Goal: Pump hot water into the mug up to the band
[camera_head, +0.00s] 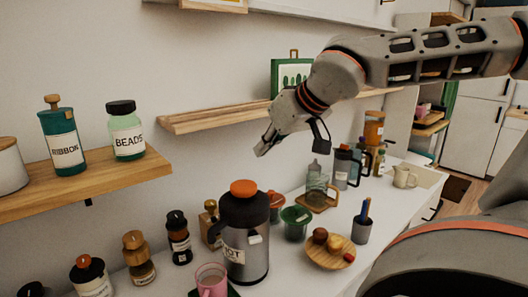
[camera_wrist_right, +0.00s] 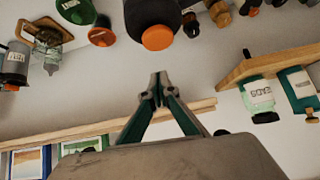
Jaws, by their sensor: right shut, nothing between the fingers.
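A dark and steel pump flask (camera_head: 260,261) with an orange top (camera_head: 243,187) stands upright on the counter. Its label is only partly readable. A pink mug (camera_head: 211,283) stands close in front of it, cut off by the bottom edge; I cannot make out a band or water level. My right gripper (camera_head: 261,150) is shut and empty, in the air above and slightly right of the flask, apart from it. In the right wrist view the shut fingertips (camera_wrist_right: 158,77) point toward the flask's orange top (camera_wrist_right: 157,37). My left gripper is not in view.
Dark bottles and jars (camera_head: 137,255) line the counter at left. A green bowl (camera_head: 295,221), a wooden fruit plate (camera_head: 325,257) and a pen cup (camera_head: 361,229) stand to the right. A shelf (camera_head: 100,185) with jars juts out at left; another shelf (camera_head: 215,116) runs behind my gripper.

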